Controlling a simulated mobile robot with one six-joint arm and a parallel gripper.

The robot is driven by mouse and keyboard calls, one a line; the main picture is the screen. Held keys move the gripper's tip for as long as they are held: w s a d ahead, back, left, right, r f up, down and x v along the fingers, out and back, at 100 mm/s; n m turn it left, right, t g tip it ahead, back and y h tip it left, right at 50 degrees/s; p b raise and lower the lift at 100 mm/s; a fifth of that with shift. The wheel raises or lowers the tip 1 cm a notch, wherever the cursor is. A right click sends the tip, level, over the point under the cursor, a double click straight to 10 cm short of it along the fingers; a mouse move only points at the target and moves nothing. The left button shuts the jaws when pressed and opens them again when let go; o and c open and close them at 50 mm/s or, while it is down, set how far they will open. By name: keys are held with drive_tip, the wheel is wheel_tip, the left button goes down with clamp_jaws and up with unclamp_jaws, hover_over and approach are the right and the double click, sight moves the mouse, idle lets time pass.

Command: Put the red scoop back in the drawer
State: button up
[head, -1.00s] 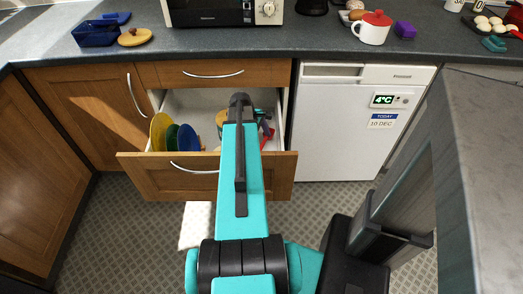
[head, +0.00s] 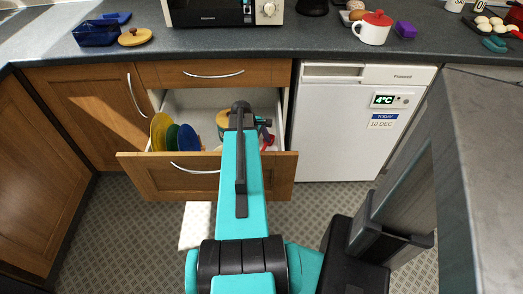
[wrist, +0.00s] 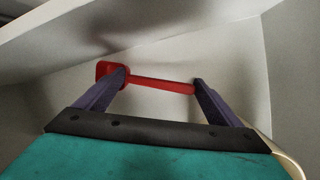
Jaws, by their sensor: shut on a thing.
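The red scoop (wrist: 160,84) lies across between the two fingers of my gripper (wrist: 160,84) in the wrist view. Its wider end is at the left finger and its handle runs to the right finger. My gripper is shut on it, with pale surfaces close around. In the head view my arm reaches over the open drawer (head: 145,180), and a bit of red (head: 268,142) shows right of the arm, inside the drawer's outline. My arm hides much of the gripper and the drawer's middle there.
In the drawer's left part stand a yellow plate (head: 158,132), a green plate (head: 171,137) and a blue plate (head: 188,139). A tan round thing (head: 222,119) lies behind them. A white dishwasher (head: 350,130) stands at right. The counter (head: 300,40) runs above.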

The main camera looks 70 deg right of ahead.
drive_tip(key=shift+f, duration=0.1)
drive_tip(key=o, duration=0.8)
drive_tip(key=shift+o, duration=0.2)
drive_tip(key=v, duration=1.2)
drive_tip(key=shift+p, duration=0.35)
